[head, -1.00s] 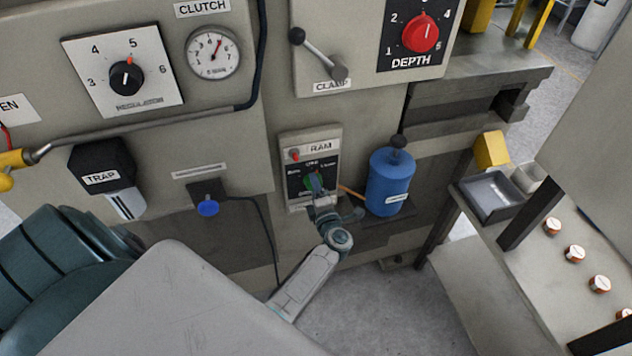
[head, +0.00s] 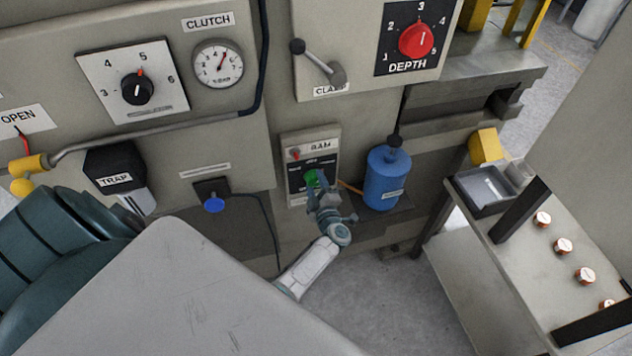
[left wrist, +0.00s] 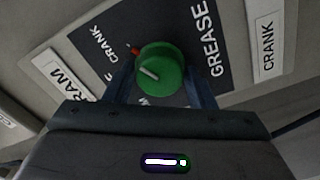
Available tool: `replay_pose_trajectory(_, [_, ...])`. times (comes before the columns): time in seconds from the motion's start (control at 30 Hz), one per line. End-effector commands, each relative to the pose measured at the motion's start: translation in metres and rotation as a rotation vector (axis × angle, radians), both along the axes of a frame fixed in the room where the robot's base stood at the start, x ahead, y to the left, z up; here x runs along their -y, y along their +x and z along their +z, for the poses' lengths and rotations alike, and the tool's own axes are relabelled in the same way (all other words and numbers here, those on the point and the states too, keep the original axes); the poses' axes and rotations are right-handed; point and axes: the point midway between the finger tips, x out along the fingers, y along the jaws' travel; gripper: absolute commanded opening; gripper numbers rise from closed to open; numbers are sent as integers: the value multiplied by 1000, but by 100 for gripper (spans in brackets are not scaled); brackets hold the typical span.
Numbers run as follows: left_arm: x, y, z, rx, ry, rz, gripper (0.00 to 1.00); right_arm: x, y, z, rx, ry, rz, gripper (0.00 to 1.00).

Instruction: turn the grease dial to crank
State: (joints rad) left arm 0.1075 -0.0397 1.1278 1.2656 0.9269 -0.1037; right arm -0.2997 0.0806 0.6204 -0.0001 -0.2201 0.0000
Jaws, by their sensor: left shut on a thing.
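The green grease dial (head: 311,177) sits on a small dark panel (head: 298,181) low on the machine front. It also shows large in the left wrist view (left wrist: 168,82), with a short white line on its face. The dark face around it (left wrist: 215,68) reads GREASE to the right and CRANK at the upper left. The white line points toward the left; the exact mark it meets is hard to tell. My left gripper (head: 317,187) is at the dial, one finger on each side, shut on it. My right gripper is not in view.
A blue bottle (head: 387,180) stands just right of the panel. A blue knob (head: 213,205) with a cable is to its left. Above are a clamp lever (head: 318,63) and a red depth dial (head: 416,39). A workbench (head: 505,245) with a grey tray (head: 463,183) is at right.

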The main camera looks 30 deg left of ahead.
Motion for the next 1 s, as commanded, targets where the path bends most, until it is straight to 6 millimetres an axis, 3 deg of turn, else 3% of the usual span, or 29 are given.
replay_pose_trajectory(0.47, [-1, 2, 3, -6, 13, 0, 27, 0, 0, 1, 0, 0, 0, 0])
replay_pose_trajectory(0.5, [-1, 2, 3, -6, 13, 0, 56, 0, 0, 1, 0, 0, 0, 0])
replay_pose_trajectory(0.6, [-1, 1, 2, -7, 12, 1, 72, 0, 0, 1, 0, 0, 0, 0])
replay_pose_trajectory(1.0, [9, -7, -2, -9, 7, -1, 72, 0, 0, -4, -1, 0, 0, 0])
